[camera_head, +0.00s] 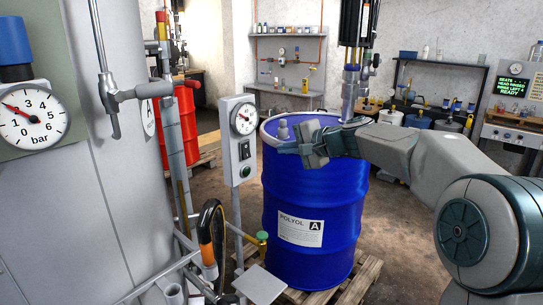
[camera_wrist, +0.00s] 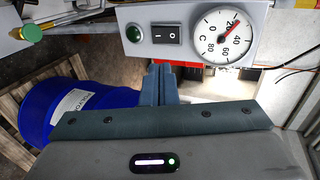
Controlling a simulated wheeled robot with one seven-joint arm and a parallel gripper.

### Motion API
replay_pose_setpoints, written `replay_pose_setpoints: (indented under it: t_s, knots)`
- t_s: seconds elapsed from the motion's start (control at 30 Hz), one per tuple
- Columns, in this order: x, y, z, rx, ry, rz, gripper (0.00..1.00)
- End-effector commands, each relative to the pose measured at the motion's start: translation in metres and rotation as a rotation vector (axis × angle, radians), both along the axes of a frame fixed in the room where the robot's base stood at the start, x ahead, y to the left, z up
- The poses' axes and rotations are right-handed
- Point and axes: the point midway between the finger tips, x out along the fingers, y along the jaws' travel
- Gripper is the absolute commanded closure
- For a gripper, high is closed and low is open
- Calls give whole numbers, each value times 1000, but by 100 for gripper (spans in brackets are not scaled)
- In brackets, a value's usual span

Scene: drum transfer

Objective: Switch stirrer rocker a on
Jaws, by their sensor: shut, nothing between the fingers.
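The black stirrer rocker (camera_head: 244,150) is on a grey control box (camera_head: 226,140) on a post left of the blue POLYOL A drum (camera_head: 310,205). The wrist view shows the rocker (camera_wrist: 166,35) sideways, with white marks. Which side is pressed in I cannot tell. A green lamp (camera_wrist: 133,34) beside it looks dark. My gripper (camera_head: 281,148) is above the drum's near rim, pointing left toward the box. In the wrist view its fingers (camera_wrist: 160,70) are together and empty, just below the box in the picture, roughly in line with the rocker. Contact is not seen.
A dial gauge (camera_head: 243,119) sits above the rocker on the box. A large grey tank (camera_head: 85,180) with pipes stands at left. A hose with an orange handle (camera_head: 206,240) hangs near the post. The drum stands on a wooden pallet (camera_head: 365,280).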

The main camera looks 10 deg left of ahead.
Motion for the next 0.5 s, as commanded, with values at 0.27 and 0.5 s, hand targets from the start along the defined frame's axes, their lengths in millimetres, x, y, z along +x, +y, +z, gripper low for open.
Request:
replay_pose_setpoints:
  t_s: [0.27,0.5]
  knots:
    - [-8,-12,7,0,0,1,100]
    - [-8,-12,7,0,0,2,100]
